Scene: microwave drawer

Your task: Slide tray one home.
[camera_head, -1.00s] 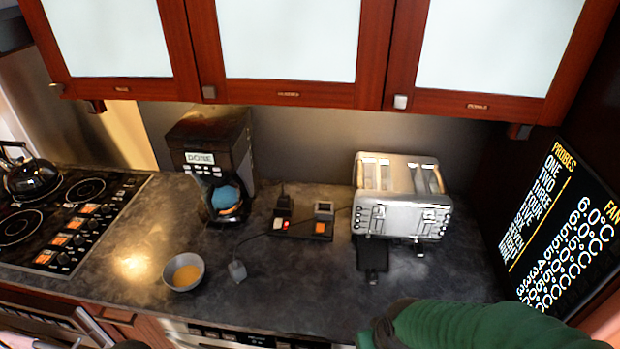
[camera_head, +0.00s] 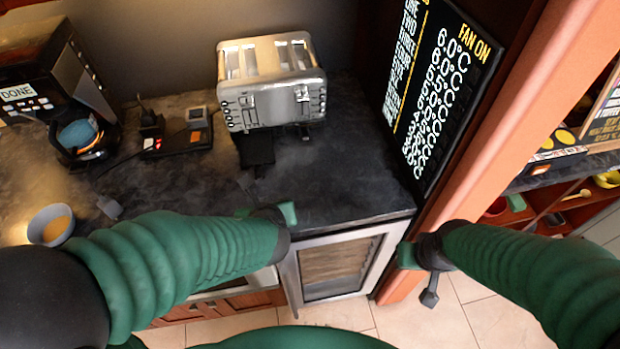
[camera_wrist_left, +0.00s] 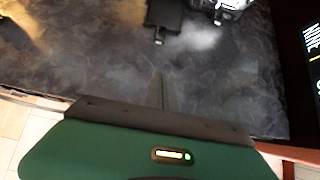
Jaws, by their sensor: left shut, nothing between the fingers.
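A silver toaster (camera_head: 272,90) stands at the back of the dark counter. A flat black tray (camera_head: 256,149) sticks out from under its front left side; I cannot read any number on it. The tray also shows at the top of the left wrist view (camera_wrist_left: 163,14). A smaller dark piece (camera_head: 304,133) shows under the toaster's front right. My left gripper (camera_head: 268,212) is shut and empty over the counter's front part, nearer me than the tray and apart from it. My right gripper (camera_head: 420,262) hangs right of the counter; its fingers are unclear.
A coffee maker (camera_head: 55,90), a bowl (camera_head: 51,226) and a small dark base with cables (camera_head: 178,140) stand on the left. A lit text board (camera_head: 440,90) and an orange post (camera_head: 500,150) bound the right. A glass-fronted cabinet (camera_head: 338,262) is below. The counter before the tray is clear.

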